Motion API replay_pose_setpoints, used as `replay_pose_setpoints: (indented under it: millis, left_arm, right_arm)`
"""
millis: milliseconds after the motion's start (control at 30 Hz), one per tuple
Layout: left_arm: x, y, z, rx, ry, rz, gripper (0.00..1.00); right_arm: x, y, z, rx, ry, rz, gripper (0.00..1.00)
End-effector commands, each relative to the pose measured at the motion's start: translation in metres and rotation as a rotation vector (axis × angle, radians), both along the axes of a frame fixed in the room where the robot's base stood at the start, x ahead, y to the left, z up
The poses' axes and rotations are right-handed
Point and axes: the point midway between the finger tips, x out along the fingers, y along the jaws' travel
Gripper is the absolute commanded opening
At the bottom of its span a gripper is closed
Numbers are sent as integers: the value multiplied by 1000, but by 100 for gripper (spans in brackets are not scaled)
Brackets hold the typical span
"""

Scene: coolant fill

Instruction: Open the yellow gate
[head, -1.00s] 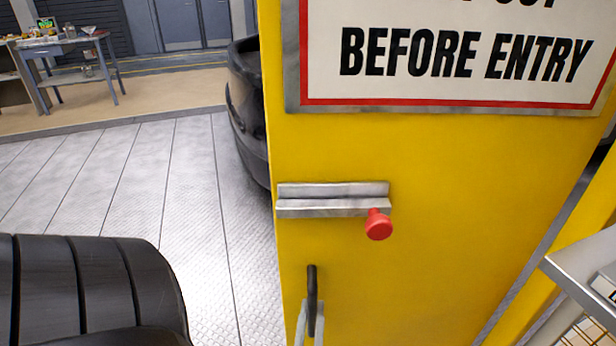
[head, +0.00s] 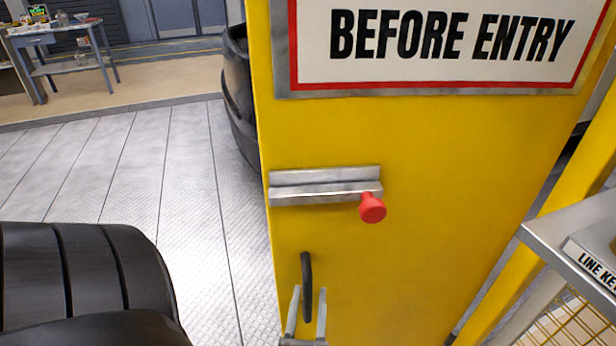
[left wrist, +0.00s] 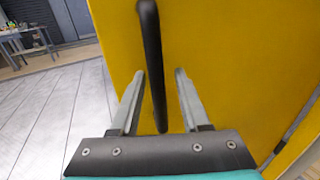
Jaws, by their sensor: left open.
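The yellow gate (head: 430,150) fills the middle and right of the head view. A metal slide latch (head: 310,186) with a red knob (head: 372,208) is mounted near its left edge. Below the latch is a black vertical handle (head: 307,272). My left gripper (head: 308,300) is open at the handle's lower part, one finger on each side. In the left wrist view the handle (left wrist: 152,60) runs down between the two spread fingers (left wrist: 155,80), apart from both. My right gripper is not in view.
A sign reading "BEFORE ENTRY" (head: 450,38) is on the gate's upper part. A grey ledge with a label (head: 570,225) juts in at the right. A blue-grey workbench (head: 65,35) stands far left. Grey plate floor (head: 120,165) is clear left of the gate.

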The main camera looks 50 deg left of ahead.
Motion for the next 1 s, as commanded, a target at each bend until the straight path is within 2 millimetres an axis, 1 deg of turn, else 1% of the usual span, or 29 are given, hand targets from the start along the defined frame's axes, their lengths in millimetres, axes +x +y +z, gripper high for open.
replay_pose_setpoints:
  millis: [333, 467, 700, 833, 1000]
  left_arm:
    - [-3, -1, 0, 0, 1, 2, 52]
    - [-16, -12, -1, -1, 4, 2, 52]
    - [-46, -38, -1, 0, 4, 1, 52]
    - [-55, -46, 0, 1, 1, 1, 52]
    - [-58, -48, 0, 0, 0, 2, 52]
  right_arm:
    - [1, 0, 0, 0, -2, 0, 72]
    - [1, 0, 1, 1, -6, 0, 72]
    - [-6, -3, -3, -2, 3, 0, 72]
    - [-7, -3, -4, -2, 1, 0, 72]
    - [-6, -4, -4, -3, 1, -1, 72]
